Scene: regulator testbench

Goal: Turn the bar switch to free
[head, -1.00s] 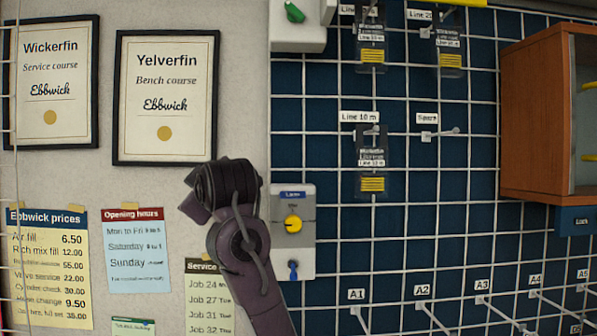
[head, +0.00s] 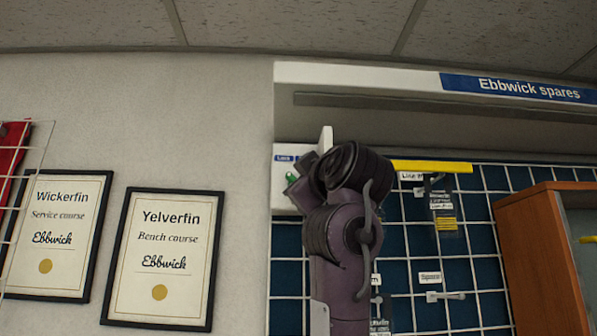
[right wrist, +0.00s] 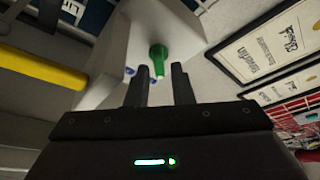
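The bar switch is a green handle (head: 291,177) on a pale box (head: 283,203) high on the wall, partly hidden behind my right arm in the head view. In the right wrist view the green handle (right wrist: 157,55) stands out from the box (right wrist: 115,50), with small blue labels beside it. My right gripper (right wrist: 160,68) is open, its two dark fingers pointing at the handle. The handle's near end appears between the fingertips, with gaps on both sides; the depth is hard to judge. A "Lock" label shows on the box; other lettering is unreadable. My left gripper is not in view.
A yellow bar (head: 430,166) runs right of the box, above a blue grid panel (head: 482,232) with hooks and packets. A white shelf (head: 370,78) overhangs above. A wooden cabinet (head: 535,255) is at right; framed certificates (head: 163,258) hang at left.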

